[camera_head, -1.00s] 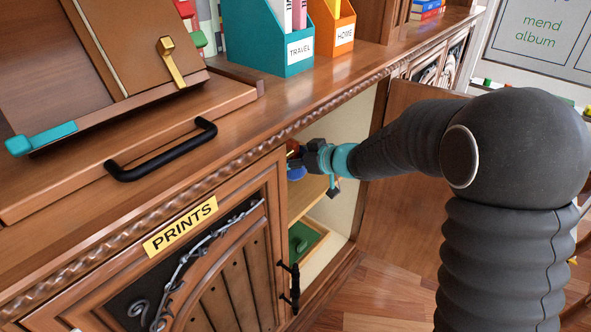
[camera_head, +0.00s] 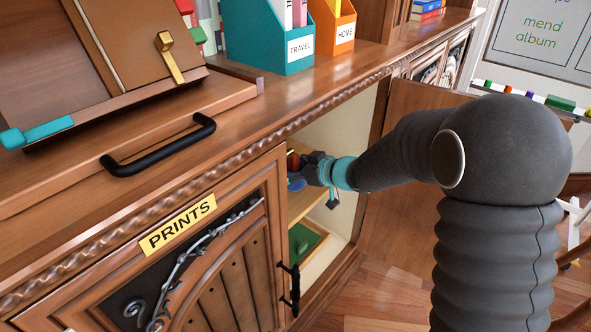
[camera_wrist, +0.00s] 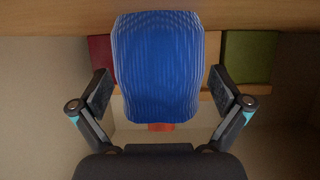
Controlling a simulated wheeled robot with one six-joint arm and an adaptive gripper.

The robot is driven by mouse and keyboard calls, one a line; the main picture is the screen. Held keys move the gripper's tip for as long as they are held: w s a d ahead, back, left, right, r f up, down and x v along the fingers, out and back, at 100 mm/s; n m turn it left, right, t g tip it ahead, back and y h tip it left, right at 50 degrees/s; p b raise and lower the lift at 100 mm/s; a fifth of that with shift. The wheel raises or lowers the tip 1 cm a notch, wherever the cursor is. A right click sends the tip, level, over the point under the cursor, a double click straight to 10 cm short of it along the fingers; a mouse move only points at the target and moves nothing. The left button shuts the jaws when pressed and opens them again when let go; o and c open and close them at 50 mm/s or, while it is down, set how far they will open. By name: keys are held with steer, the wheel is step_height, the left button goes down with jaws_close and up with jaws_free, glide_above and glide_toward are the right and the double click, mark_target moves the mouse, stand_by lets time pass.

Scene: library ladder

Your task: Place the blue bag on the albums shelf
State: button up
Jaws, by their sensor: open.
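The blue bag (camera_wrist: 158,65) is in the middle of the wrist view, between the two open fingers of my gripper (camera_wrist: 160,98). Small gaps show between the bag and each finger pad. In the head view my gripper (camera_head: 306,165) reaches inside the open cabinet, and only a bit of the blue bag (camera_head: 296,184) shows beside it. The bag is at the level of the cabinet's upper shelf (camera_head: 303,200); its contact with the shelf is hidden. No shelf label for albums is readable.
Behind the bag are a red item (camera_wrist: 101,58) and a green item (camera_wrist: 249,57). A green object (camera_head: 303,240) lies in the lower compartment. The closed PRINTS door (camera_head: 180,270) is left of the opening; an open door (camera_head: 405,230) is to its right.

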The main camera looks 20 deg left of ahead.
steer(key=shift+r, duration=0.1)
steer(key=p+v, duration=0.1)
steer(key=v, duration=1.1)
steer(key=shift+p, duration=0.4)
steer(key=w+d+r+m+t+h, duration=0.3)
steer(key=d+r+m+t+h, duration=0.25)
steer(key=d, duration=0.55)
steer(key=s+d+r+m+t+h, duration=0.1)
steer(key=s+d+r+m+h, duration=0.15)
steer(key=d, duration=0.25)
steer(key=s+d+r+m+t+h, duration=0.1)
steer(key=s+d+r+h, duration=0.15)
steer(key=d, duration=0.35)
steer(key=s+d+f+m+g, duration=0.1)
steer(key=s+g, duration=0.1)
steer(key=s, duration=0.6)
steer(key=s+d+f+m+g+h, duration=0.1)
steer(key=s+d+f+m+g, duration=0.1)
steer(key=s, duration=0.6)
steer(key=s+d+f+m+g+h, duration=0.1)
steer(key=s+d+g, duration=0.1)
steer(key=s, duration=0.6)
steer(key=shift+f+g, duration=0.4)
steer(key=shift+g, duration=0.15)
